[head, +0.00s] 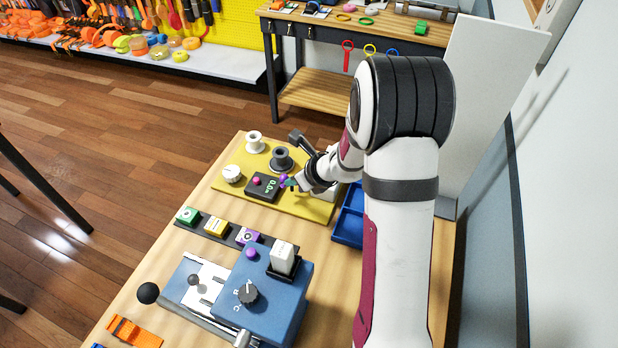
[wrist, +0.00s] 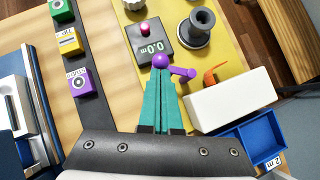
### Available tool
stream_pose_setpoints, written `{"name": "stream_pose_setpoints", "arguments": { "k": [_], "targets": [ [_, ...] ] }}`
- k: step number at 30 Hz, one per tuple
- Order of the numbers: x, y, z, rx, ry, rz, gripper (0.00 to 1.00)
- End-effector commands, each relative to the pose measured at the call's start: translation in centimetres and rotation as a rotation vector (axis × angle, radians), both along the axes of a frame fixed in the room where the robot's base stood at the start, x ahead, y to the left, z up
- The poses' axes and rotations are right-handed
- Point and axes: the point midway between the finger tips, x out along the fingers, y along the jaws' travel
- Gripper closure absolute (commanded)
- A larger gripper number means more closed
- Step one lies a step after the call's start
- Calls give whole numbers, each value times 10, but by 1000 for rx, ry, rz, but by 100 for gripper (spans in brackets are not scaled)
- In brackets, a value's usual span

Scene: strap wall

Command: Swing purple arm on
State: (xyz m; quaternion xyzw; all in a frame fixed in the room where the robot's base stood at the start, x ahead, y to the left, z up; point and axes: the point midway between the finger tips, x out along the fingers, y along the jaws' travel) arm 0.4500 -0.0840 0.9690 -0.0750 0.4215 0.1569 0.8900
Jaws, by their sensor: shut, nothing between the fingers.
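The purple arm (wrist: 178,70) is a short bar with a round ball at each end, in front of a dark display box (wrist: 150,42) reading 0.0 on the yellow board. It also shows as a small purple spot in the head view (head: 284,178), partly hidden by my gripper. My gripper (wrist: 160,72) has its teal fingers shut and empty. The tips reach the larger, left ball of the purple arm; I cannot tell whether they touch it. The bar points right from that ball, toward a white block (wrist: 232,100).
A dark spool (wrist: 198,28) stands behind the arm on the yellow board (head: 305,203). A blue tray (head: 349,215) lies right. Green, yellow and purple label blocks (wrist: 80,82) sit left on a dark strip. A blue lever machine (head: 275,300) stands at the front.

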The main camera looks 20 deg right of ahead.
Motion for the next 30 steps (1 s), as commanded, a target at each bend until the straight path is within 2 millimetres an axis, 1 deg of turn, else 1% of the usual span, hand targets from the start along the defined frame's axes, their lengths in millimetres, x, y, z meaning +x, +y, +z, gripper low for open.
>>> {"name": "stream_pose_setpoints", "arguments": {
  "k": [2, 18, 30],
  "targets": [
    [3, 5, 0, 1, 0, -63, 100],
    [28, 19, 0, 1, -2, -58, 100],
    [48, 21, 0, 1, -3, -57, 100]
  ]
}}
